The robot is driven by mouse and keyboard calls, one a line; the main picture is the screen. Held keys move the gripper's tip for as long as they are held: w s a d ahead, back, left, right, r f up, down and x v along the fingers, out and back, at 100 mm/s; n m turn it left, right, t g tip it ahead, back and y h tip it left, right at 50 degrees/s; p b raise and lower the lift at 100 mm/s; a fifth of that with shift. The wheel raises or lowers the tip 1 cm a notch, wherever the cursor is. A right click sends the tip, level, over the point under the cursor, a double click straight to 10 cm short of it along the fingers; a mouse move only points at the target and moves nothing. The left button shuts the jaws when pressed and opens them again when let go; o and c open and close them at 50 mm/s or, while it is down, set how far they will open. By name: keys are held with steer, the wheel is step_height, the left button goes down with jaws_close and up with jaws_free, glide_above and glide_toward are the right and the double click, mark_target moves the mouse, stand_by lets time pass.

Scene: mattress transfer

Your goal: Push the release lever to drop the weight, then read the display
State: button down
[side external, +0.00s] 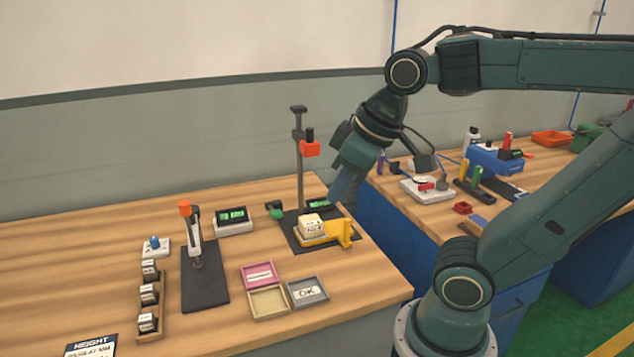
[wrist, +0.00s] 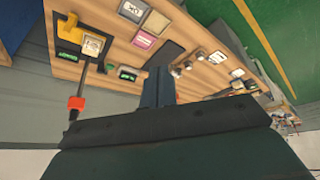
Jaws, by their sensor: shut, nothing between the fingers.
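A drop stand has a tall dark post (side external: 299,175) on a black base. An orange-red block with a black top (side external: 310,148) sits high on the post; it also shows in the wrist view (wrist: 76,103). Below it a pale lettered block (side external: 312,225) rests on a yellow plate with a yellow upright piece (side external: 346,232) at its right. A small green-lit display (side external: 318,203) is behind the block. I cannot tell which part is the release lever. My gripper (side external: 336,195) is shut and empty, pointing down at the right of the post, above the base.
To the left are an orange-handled device (side external: 185,209), a white box with a green display (side external: 234,215), a rack of small blocks (side external: 148,298) and several shallow trays (side external: 268,302). A second bench (side external: 390,182) carries more equipment.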

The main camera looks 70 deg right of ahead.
steer(key=s, duration=0.1)
steer(key=s+f, duration=0.1)
steer(key=shift+s+a+f+m, duration=0.25)
steer(key=shift+s+a+m, duration=0.1)
steer(key=shift+s+m, duration=0.05)
steer(key=c, duration=1.8)
jaws_free()
steer(key=o, duration=0.7)
steer(key=shift+w+d+r, duration=0.1)
steer(key=shift+w+r, duration=0.1)
steer(key=shift+w, duration=0.1)
steer(key=shift+o, duration=0.3)
steer(key=w+d+r+m+g, duration=0.1)
steer(key=w+d+r+m, duration=0.1)
steer(key=w, duration=0.7)
steer(key=shift+w+d+r, duration=0.4)
steer(key=shift+d+r, duration=0.25)
steer(key=shift+d, duration=0.2)
steer(key=w+d+f+m+g, duration=0.1)
steer(key=w+d+f+m, duration=0.15)
steer(key=w+d, duration=0.5)
steer(key=w+d+f+m+g, duration=0.2)
steer(key=w+d+f, duration=0.3)
steer(key=w, duration=0.4)
steer(key=w+d+f+m+g, duration=0.1)
steer(key=w+d+f+m, duration=0.1)
steer(key=w+d+f, duration=0.3)
steer(key=d+f, duration=0.3)
steer(key=d, duration=0.2)
steer(key=shift+d+f, duration=0.4)
